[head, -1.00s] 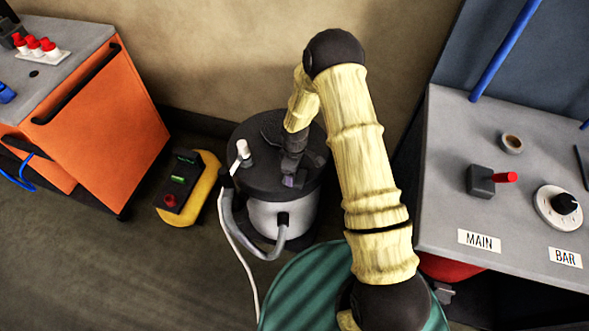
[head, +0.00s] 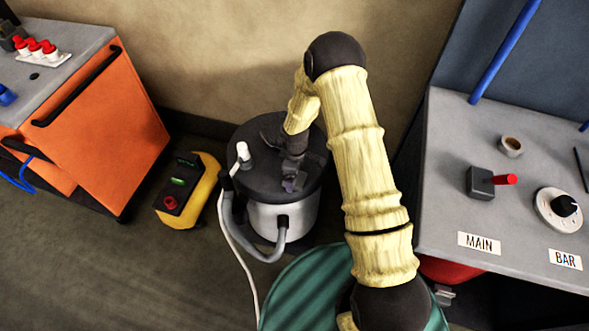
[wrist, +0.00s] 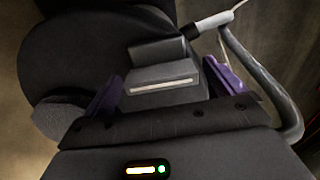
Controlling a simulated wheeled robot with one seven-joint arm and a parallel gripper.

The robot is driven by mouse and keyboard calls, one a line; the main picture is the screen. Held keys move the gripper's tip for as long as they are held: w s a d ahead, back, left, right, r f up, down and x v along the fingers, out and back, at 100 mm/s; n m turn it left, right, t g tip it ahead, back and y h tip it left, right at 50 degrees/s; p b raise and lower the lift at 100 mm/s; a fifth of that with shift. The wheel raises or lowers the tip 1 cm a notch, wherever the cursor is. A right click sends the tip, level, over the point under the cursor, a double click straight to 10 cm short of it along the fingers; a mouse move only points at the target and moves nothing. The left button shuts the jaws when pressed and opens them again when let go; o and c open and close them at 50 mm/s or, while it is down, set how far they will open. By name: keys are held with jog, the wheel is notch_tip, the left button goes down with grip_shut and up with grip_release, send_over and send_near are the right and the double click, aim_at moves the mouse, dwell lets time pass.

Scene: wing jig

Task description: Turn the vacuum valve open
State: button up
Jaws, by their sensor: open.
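A valve block with a red lever (head: 505,180) stands on the grey bench at the right in the head view, above the MAIN label. The lever points right. The vacuum cleaner (head: 283,217) stands on the floor, with a dark lid and a pale metal drum. My gripper (head: 292,183) is over its lid, far left of the red lever, partly hidden by my wrist. In the wrist view my gripper (wrist: 166,92) is open, its purple fingers on either side of a grey block with a pale line (wrist: 163,82) on the lid. I cannot tell if they touch it.
A BAR dial (head: 562,206) and a small round cup (head: 510,146) are on the bench. A yellow box (head: 203,188) with a red button lies left of the vacuum. A hose (head: 245,247) curls beside the drum. An orange cabinet (head: 100,135) stands further left.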

notch_tip(320, 180, up, 17)
jog(key=shift+r, duration=0.2)
dwell(0.4)
dwell(0.3)
jog(key=s+d+r+m+t+p, duration=0.1)
jog(key=s+d+r+m+p, duration=0.2)
jog(key=s+d+r+m, duration=0.2)
jog(key=s+d+r+m+t+p, duration=0.1)
jog(key=s+d+r+m+p, duration=0.2)
jog(key=s+d+r+m, duration=0.2)
jog(key=s+r+m, duration=0.3)
jog(key=s+r, duration=0.4)
jog(key=shift+d+m+t, duration=0.2)
jog(key=shift+m+t, duration=0.1)
jog(key=shift+m, duration=0.1)
